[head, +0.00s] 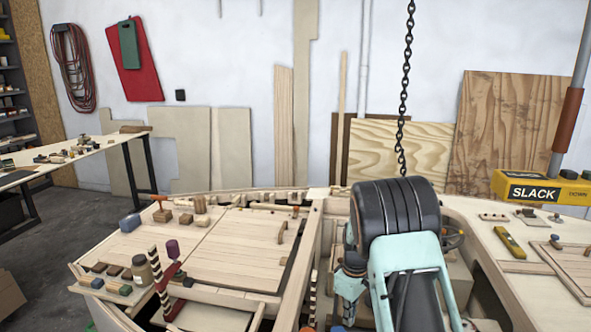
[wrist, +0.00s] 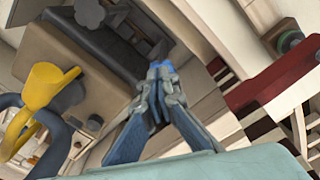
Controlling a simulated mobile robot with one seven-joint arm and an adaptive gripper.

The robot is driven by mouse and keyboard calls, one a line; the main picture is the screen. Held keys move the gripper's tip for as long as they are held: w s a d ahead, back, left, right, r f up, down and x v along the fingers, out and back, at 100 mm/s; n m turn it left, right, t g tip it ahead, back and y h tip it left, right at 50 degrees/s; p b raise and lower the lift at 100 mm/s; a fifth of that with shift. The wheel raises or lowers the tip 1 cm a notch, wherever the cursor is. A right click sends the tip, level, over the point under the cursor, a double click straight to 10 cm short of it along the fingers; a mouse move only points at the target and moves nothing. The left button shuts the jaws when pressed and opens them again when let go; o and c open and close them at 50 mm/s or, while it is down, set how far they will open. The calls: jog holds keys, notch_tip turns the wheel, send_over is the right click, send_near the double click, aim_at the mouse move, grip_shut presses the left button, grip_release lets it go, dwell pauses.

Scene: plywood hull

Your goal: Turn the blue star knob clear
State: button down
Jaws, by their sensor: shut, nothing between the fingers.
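My gripper (wrist: 159,76) shows in the wrist view with its two fingers drawn together, and I see nothing held between them. A small patch of brighter blue (wrist: 165,67) shows right at the fingertips. It may be part of the blue star knob, but most of it is hidden behind the fingers, and I cannot tell whether they touch it. In the head view my own arm covers the area around my gripper, so no blue star knob can be made out there.
In the wrist view, a yellow piece (wrist: 45,86) stands left of my gripper, a dark red bar (wrist: 272,76) lies to the right, and a dark grey lobed knob (wrist: 89,12) is at top. In the head view, a chain (head: 404,90) hangs behind my arm; the pale panel (head: 235,248) is mostly clear.

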notch_tip(320, 180, down, 8)
jog(key=b, duration=0.4)
jog(key=shift+s+g, duration=0.3)
jog(key=shift+s, duration=0.1)
jog(key=shift+w+a+r, duration=0.1)
jog(key=shift+w+a, duration=0.15)
dwell(0.5)
jog(key=shift+w+d+b, duration=0.1)
jog(key=shift+w+b, duration=0.05)
jog(key=shift+b, duration=0.3)
jog(key=shift+w+d+b, duration=0.75)
jog(key=shift+w+d, duration=0.15)
jog(key=shift+w, duration=0.1)
jog(key=shift+d, duration=0.1)
